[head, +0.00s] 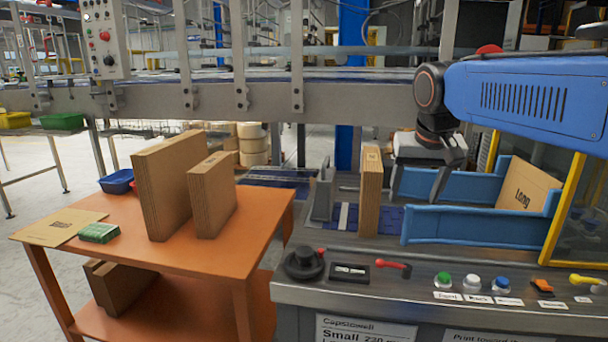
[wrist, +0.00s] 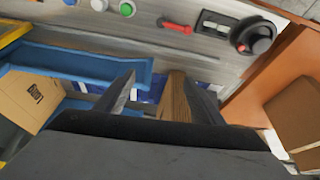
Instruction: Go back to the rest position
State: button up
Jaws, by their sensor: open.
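My gripper (head: 448,170) hangs from my blue arm at the right of the head view, above the machine's blue guides. In the wrist view my gripper (wrist: 160,95) has its two fingers apart. A brown cardboard piece (head: 371,190) stands upright on the machine, left of my gripper in the head view. In the wrist view this cardboard piece (wrist: 176,97) shows between the fingers. The head view shows a gap between it and my gripper, so I see no grip on it.
An orange table (head: 180,258) at the left bears two upright cardboard stacks (head: 162,185) and a green packet (head: 99,232). A blue guide (head: 470,226) and a carton marked "Long" (head: 527,185) are at the right. Buttons and a red lever (head: 394,264) line the machine's front.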

jog(key=s+d+f, duration=0.2)
jog(key=s+f, duration=0.8)
jog(key=s, duration=0.2)
jog(key=s+d+f+n, duration=0.1)
jog(key=s+d+f, duration=0.1)
jog(key=s+f, duration=0.8)
jog(key=shift+s+f+y, duration=0.3)
jog(key=shift+s+f, duration=0.1)
jog(key=shift+s, duration=0.75)
jog(key=shift+d, duration=0.1)
